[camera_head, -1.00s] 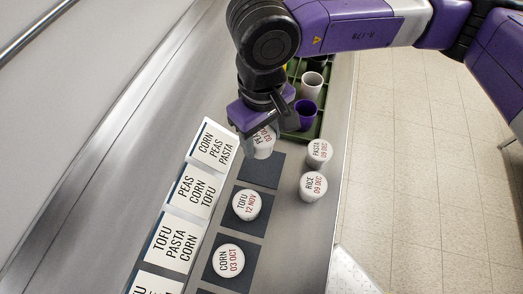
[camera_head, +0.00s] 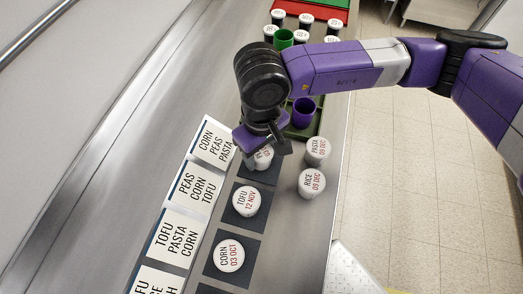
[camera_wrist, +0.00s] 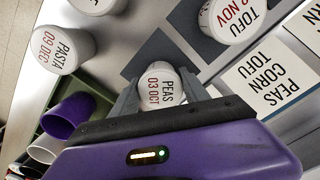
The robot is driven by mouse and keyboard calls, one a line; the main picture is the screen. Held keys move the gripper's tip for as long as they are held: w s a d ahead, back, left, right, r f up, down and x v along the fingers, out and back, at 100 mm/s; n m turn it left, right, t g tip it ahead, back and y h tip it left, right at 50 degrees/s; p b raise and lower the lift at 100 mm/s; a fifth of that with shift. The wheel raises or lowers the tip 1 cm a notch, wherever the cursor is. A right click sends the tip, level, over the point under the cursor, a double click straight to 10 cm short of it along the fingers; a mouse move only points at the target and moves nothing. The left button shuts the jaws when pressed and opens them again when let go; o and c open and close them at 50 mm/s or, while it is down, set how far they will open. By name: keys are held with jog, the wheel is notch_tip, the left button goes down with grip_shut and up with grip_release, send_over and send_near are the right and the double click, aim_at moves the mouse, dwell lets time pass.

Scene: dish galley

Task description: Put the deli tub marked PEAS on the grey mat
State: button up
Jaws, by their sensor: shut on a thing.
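The white tub marked PEAS, 03 OCT (camera_wrist: 160,84) is between my gripper's fingers in the wrist view. In the head view the tub (camera_head: 262,160) shows partly below my gripper (camera_head: 263,149), which is shut on it. An otherwise bare dark grey mat (camera_head: 269,178) lies beneath, partly hidden by the gripper and tub. The tub looks upright over this mat's far part; whether it touches the mat I cannot tell.
Tubs marked TOFU (camera_head: 246,201) and CORN (camera_head: 229,255) stand on other grey mats in the row. PASTA (camera_head: 317,150) and RICE (camera_head: 311,183) tubs stand to the right. Label cards (camera_head: 193,188) line the left. A green tray (camera_head: 318,122) with a purple cup (camera_head: 303,112) is behind.

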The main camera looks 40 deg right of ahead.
aim_at(261, 152)
jog(key=shift+f, duration=0.2)
jog(key=o, duration=1.4)
jog(key=shift+r, duration=0.1)
jog(key=shift+r, duration=0.1)
jog(key=shift+r+p, duration=0.15)
jog(key=shift+p, duration=0.2)
notch_tip(261, 152, up, 12)
jog(key=shift+f+b, duration=0.1)
jog(key=shift+b, duration=0.9)
